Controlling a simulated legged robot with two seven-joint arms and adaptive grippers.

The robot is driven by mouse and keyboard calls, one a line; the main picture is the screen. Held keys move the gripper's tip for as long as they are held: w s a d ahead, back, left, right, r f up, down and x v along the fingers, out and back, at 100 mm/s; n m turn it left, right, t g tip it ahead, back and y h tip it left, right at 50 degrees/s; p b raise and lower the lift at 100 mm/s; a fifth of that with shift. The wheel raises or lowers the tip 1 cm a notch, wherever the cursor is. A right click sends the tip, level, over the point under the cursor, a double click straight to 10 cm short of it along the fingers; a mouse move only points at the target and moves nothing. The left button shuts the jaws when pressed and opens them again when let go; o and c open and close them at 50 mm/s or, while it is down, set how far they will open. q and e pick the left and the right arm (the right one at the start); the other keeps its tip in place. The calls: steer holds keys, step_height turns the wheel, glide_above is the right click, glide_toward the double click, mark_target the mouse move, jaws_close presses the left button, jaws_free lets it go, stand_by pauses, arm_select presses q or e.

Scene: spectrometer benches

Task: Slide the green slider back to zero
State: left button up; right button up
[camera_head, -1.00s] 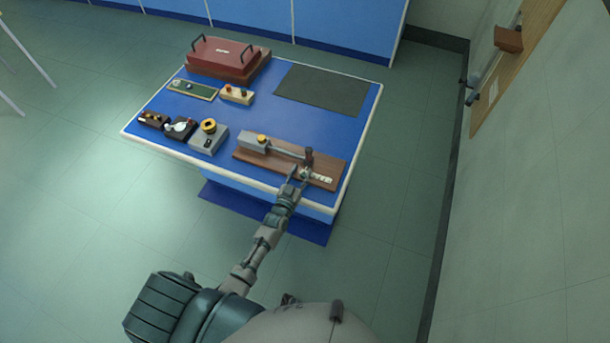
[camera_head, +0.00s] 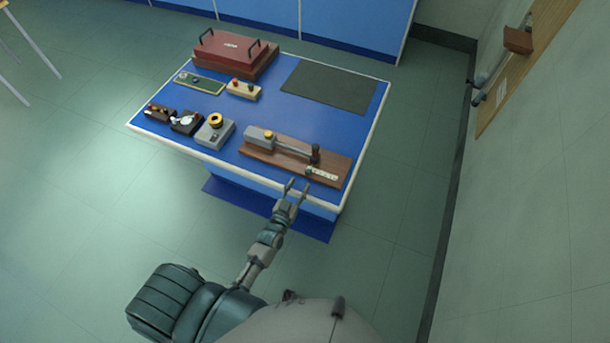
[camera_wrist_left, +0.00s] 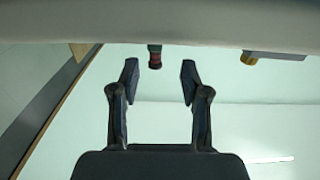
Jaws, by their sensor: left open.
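The green slider (camera_head: 308,171) is a small green piece at the left end of a white marked scale (camera_head: 323,174). The scale lies on the front right of a brown wooden board (camera_head: 270,154). My left gripper (camera_head: 298,186) is open and empty at the table's front edge, just short of the board and apart from the slider. In the left wrist view its two fingers (camera_wrist_left: 157,80) are spread with nothing between them. My right gripper is not in view.
A grey lever device with a dark upright handle (camera_head: 315,152) stands on the board just behind the scale. Small control boxes (camera_head: 214,131) stand to its left. A red case (camera_head: 234,52) and dark mat (camera_head: 330,86) are at the back. The blue middle (camera_head: 250,115) is clear.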

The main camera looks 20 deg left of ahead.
arm_select(q)
steer(key=shift+s+d+r, duration=0.1)
steer(key=shift+s+d, duration=0.1)
steer(key=shift+s, duration=0.6)
steer(key=shift+s+d+f, duration=0.1)
steer(key=shift+s+d, duration=0.05)
steer(key=shift+s, duration=0.65)
steer(key=shift+s+d+r, duration=0.1)
steer(key=shift+s+d, duration=0.1)
steer(key=shift+s, duration=0.6)
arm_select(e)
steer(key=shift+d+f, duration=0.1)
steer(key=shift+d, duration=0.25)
arm_select(q)
steer(key=shift+a, duration=0.1)
